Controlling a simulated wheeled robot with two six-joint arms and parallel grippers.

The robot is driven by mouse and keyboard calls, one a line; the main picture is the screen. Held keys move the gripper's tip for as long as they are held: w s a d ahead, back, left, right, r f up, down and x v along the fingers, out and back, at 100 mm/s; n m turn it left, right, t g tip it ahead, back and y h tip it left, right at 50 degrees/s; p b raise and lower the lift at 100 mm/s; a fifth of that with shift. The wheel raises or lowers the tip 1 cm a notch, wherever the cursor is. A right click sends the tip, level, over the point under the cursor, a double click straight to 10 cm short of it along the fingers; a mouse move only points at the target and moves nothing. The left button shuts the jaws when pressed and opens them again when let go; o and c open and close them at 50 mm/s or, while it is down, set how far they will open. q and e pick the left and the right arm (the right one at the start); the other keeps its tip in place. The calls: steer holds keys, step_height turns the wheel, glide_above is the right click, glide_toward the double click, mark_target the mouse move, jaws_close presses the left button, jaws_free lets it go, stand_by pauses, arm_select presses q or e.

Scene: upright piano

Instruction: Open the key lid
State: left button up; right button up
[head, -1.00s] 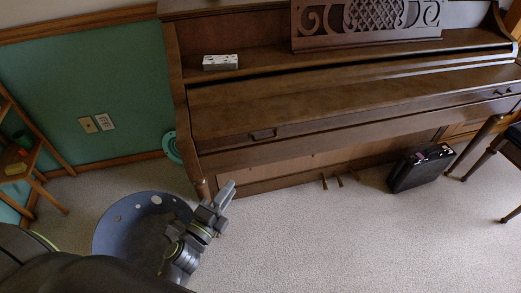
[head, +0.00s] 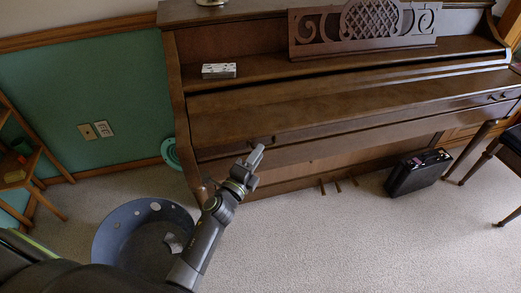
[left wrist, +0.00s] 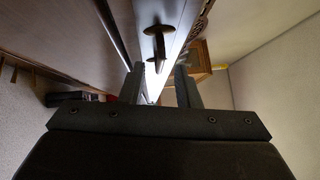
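The key lid (head: 330,102) is a long brown wooden panel on the front of the upright piano, and it is closed. A small handle (head: 262,140) sits near its left end, partly hidden behind my left gripper in the head view. A second handle (head: 498,96) is near its right end. My left gripper (head: 257,156) is just in front of and below the left handle. In the left wrist view the two fingers (left wrist: 160,85) stand apart with nothing between them, and the left handle (left wrist: 158,42) shows ahead of them. My right gripper is not in view.
A blue-grey bin (head: 128,232) with round holes stands on the carpet beneath my left arm. A black box (head: 419,173) is on the floor under the piano's right side. A small white box (head: 219,70) lies on the piano. Open carpet lies in front.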

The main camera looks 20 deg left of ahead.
arm_select(q)
steer(key=shift+x, duration=1.25)
steer(key=shift+c, duration=0.4)
jaws_close()
